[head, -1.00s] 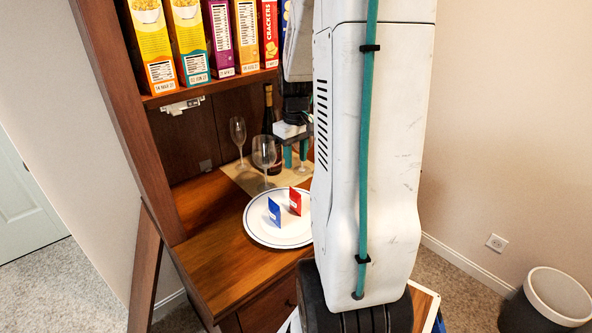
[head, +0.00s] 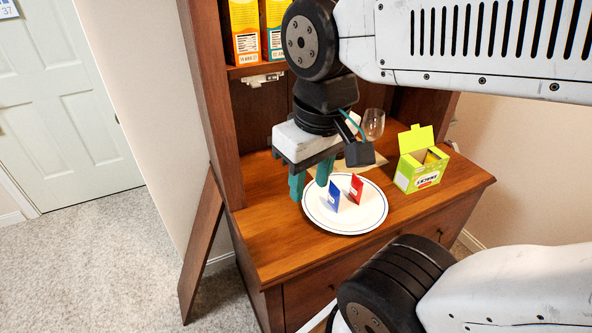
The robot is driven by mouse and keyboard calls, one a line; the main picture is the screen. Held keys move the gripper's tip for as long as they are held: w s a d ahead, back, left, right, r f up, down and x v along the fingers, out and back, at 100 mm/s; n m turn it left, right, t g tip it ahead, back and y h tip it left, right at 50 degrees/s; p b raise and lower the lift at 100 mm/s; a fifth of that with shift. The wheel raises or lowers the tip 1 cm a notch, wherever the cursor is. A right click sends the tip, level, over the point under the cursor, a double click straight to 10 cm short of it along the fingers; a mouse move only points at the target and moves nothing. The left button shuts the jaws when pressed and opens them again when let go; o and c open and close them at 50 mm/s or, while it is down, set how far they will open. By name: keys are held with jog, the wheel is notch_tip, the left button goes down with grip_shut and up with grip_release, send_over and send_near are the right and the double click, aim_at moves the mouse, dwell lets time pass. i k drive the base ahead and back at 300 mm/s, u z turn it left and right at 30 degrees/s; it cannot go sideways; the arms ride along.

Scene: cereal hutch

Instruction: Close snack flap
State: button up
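A lime-green snack box (head: 422,172) stands on the hutch counter at the right, in the head view. Its top is open and a green flap (head: 416,139) sticks up at the back. Some contents show in the opening. My gripper (head: 309,188) points down over the counter, left of the box and beside the left rim of the plate. Its two teal fingers are apart, with nothing visible between them. Whether the fingertips touch the counter or plate cannot be told.
A white plate (head: 345,220) with a blue card (head: 333,195) and a red card (head: 356,188) lies between my gripper and the box. A wine glass (head: 373,122) stands behind. A brown panel (head: 201,246) leans at the hutch's left side. Cereal boxes (head: 243,30) fill the shelf above.

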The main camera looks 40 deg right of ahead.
aim_at(416, 139)
jog(key=u, duration=0.2)
jog(key=k, duration=0.35)
jog(key=z, duration=0.75)
jog(key=i, duration=0.25)
jog(key=z, duration=0.9)
